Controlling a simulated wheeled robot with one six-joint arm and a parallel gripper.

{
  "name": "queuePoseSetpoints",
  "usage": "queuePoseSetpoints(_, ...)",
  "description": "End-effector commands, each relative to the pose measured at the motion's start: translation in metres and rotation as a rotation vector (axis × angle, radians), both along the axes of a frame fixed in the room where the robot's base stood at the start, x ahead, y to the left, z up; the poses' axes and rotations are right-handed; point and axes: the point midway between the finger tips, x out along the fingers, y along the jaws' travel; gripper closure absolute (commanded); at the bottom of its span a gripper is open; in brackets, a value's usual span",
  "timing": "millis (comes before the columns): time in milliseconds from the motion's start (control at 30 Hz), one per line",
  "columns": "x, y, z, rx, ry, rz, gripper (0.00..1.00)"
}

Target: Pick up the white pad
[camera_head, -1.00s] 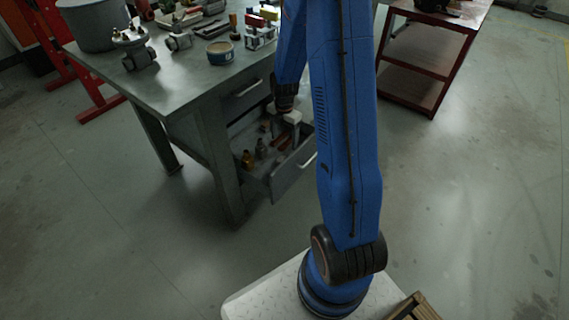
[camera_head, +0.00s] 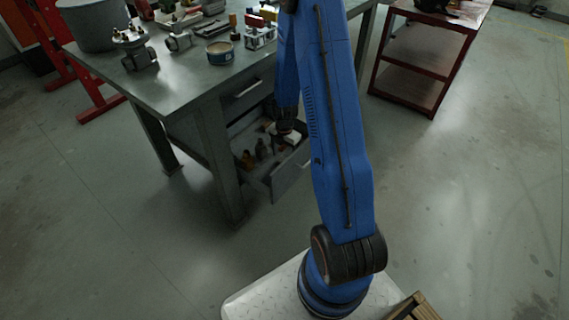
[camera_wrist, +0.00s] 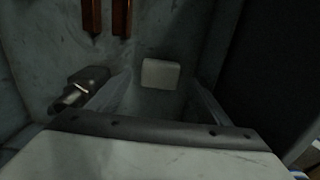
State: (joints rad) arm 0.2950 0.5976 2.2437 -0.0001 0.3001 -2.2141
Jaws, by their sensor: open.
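The white pad (camera_wrist: 160,73) is a small pale block with rounded corners. It lies on the drawer floor in the upper middle of the wrist view. My gripper (camera_wrist: 162,80) is open and points down into the drawer. Its two fingers show left and right of the pad's position in the picture, and the pad appears between their tips. I cannot tell how far above it they are. In the head view my arm reaches down into the open drawer (camera_head: 292,176), and the pad cannot be made out clearly there.
Two orange-brown bars (camera_wrist: 121,18) and a grey metal fitting (camera_wrist: 80,90) lie in the drawer beside the pad. The drawer's dark side wall is close on the right. The workbench top (camera_head: 190,82) above carries valves, a tin and other parts. A red cart (camera_head: 425,60) stands behind.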

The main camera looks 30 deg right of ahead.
Motion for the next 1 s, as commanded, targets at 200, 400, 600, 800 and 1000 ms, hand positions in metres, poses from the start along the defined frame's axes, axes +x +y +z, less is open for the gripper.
queuePoseSetpoints(200, 0.000, 0.000, -0.026, 0.001, 0.001, 0.000, 0.28)
queuePoseSetpoints(400, 0.000, 0.000, -0.029, 0.000, 0.000, 0.000, 0.28)
queuePoseSetpoints(600, 0.000, 0.000, -0.028, 0.000, 0.000, 0.000, 0.59)
queuePoseSetpoints(800, 0.000, 0.000, -0.028, 0.000, 0.000, 0.000, 0.72)
queuePoseSetpoints(1000, 0.000, -0.001, -0.025, 0.000, -0.001, 0.000, 0.72)
